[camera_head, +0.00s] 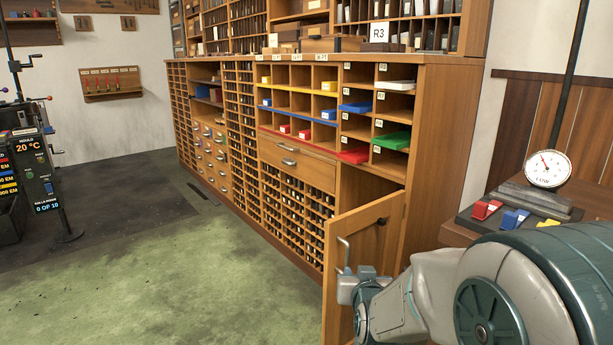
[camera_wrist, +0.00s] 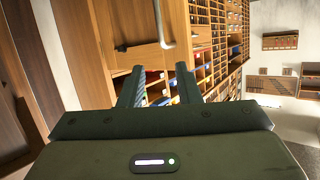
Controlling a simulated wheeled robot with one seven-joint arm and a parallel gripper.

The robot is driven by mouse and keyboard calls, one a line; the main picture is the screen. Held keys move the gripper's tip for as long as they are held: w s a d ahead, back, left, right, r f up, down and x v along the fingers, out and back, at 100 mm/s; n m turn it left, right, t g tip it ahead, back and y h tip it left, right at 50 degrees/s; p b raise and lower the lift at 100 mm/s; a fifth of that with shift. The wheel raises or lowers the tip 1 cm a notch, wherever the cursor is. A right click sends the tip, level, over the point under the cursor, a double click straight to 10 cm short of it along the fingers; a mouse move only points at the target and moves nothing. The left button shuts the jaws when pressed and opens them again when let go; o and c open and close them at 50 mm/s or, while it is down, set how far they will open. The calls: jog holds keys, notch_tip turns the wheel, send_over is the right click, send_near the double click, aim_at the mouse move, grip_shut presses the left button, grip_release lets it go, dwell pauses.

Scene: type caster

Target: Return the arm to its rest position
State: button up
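My arm (camera_head: 430,295) reaches in from the lower right in the head view, its far end low in front of an open wooden cabinet door (camera_head: 372,235). In the wrist view my gripper (camera_wrist: 158,78) shows two dark fingers standing apart, with nothing seen between them. A silver door handle (camera_wrist: 161,25) lies just beyond the fingertips. It also shows in the head view (camera_head: 346,254), close above my wrist; contact cannot be made out. My fingers are not clearly seen in the head view.
The type cabinet (camera_head: 290,150) has coloured trays in its cubbies. A bench at right holds a dial gauge (camera_head: 548,169) and red and blue blocks, close to my arm. A dark machine (camera_head: 35,160) stands at left. The green floor (camera_head: 150,270) is clear.

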jog(key=s+d+r+g+p, duration=0.1)
jog(key=s+r+g+p, duration=0.4)
jog(key=s+r+p, duration=0.7)
jog(key=s+d+r+g+p, duration=0.1)
jog(key=s+r+g+p, duration=0.5)
jog(key=s+r+p, duration=0.7)
notch_tip(320, 180, up, 5)
jog(key=p, duration=0.4)
jog(key=shift+s+d+n+g, duration=0.3)
jog(key=shift+d, duration=0.05)
jog(key=shift+a, duration=0.1)
